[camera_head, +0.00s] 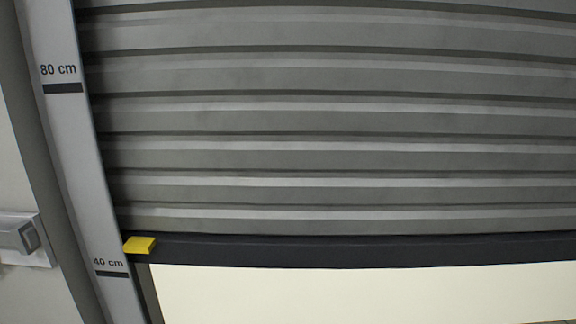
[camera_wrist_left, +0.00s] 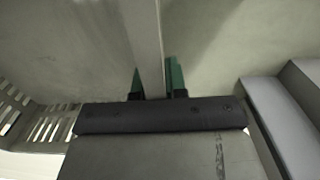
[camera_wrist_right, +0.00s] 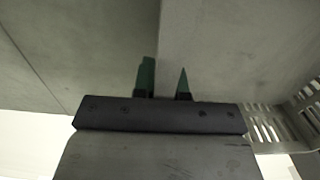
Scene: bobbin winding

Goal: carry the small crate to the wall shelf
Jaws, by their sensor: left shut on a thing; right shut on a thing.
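My left gripper (camera_wrist_left: 158,82) is shut on a thin pale upright wall, which appears to be the rim of the small crate (camera_wrist_left: 144,40); its green fingertips lie on both sides of it. A slotted grey panel, likely part of the same crate, shows at the left of that view. My right gripper (camera_wrist_right: 165,82) is shut on a similar thin wall of the crate (camera_wrist_right: 290,122), whose slotted side shows at the right. Most of the crate is out of frame. Neither the crate nor the grippers show in the head view. The wall shelf is not in view.
A grey ribbed roller shutter (camera_head: 330,120) fills the head view. Its dark bottom bar (camera_head: 380,250), with a yellow tab (camera_head: 140,244), hangs slightly above the 40 cm mark on the left post (camera_head: 75,150). A pale opening lies below. A grey handle-like fitting (camera_head: 22,238) is at far left.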

